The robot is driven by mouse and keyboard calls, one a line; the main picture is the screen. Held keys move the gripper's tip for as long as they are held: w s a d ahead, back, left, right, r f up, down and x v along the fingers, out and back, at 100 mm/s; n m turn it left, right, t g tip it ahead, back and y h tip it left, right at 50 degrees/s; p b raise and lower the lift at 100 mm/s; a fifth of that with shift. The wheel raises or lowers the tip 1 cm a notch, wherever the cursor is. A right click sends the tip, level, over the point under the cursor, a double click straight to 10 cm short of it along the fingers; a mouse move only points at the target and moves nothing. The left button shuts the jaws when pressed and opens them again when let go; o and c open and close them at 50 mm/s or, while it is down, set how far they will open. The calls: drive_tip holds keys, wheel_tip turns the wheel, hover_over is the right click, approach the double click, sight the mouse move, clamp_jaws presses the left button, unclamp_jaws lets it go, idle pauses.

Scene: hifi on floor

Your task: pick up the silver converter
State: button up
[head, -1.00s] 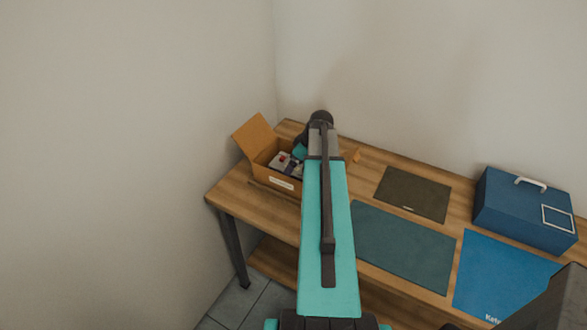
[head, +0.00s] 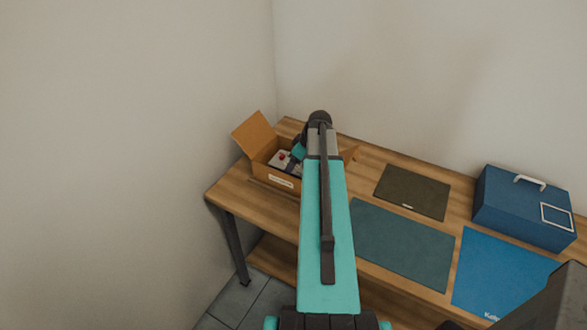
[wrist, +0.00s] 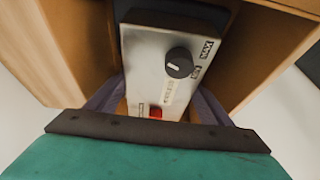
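The silver converter (wrist: 150,75) is a metal box with a black knob, MAX lettering and a red switch. It sits inside the open cardboard box (head: 264,170), and part of it shows in the head view (head: 280,158). My gripper (wrist: 157,100) reaches into the cardboard box. Its two fingers stand on either side of the converter's near end, with narrow gaps showing beside it, so they look open around it. The fingertips' lower ends are hidden. In the head view my arm hides most of the gripper.
The cardboard box walls stand close on both sides of my gripper. On the wooden table (head: 235,190) lie a dark mat (head: 412,192), a grey-green mat (head: 400,245) and a blue mat (head: 500,275). A blue case (head: 520,210) stands at the right. Walls rise behind and left.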

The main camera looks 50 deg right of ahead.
drive_tip(key=c, duration=0.8)
drive_tip(key=shift+r, duration=0.25)
drive_tip(key=shift+r+b, duration=1.5)
drive_tip(key=shift+r, duration=3.3)
